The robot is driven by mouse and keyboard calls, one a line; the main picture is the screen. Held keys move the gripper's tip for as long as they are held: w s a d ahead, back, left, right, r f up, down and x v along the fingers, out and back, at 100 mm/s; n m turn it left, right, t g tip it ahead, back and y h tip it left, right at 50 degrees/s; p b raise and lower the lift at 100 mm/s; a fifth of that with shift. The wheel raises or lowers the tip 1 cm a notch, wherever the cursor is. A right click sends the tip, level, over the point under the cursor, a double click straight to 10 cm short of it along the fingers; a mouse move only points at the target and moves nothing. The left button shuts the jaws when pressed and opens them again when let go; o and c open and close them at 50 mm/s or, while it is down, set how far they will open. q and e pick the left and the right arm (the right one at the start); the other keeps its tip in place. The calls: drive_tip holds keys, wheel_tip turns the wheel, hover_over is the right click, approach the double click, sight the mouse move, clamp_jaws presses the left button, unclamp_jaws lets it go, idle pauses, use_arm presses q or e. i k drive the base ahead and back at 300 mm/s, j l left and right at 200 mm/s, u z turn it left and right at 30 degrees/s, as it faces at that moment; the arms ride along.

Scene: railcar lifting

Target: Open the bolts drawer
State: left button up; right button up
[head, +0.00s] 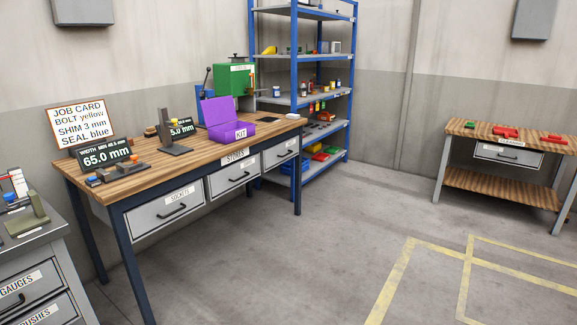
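No drawer label that I can read says bolts. The wooden-topped workbench has three grey drawers under its top, all shut. The left drawer (167,212) carries a label that seems to read SOCKETS, and a dark handle. The middle drawer (232,179) and the right drawer (281,155) have labels too small to read. Another shut drawer (505,155) is under the bench at the far right, its label also unreadable. Neither of my grippers is in view.
A grey cabinet at the lower left has drawers labelled GAUGES (22,300) and BRUSHES. A purple KIT box (240,131), a job card (78,123) and gauges stand on the workbench (130,178). Blue shelving (294,60) stands behind. The floor (320,250) ahead is clear.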

sight(274, 154)
drive_tip(key=i, duration=2.8)
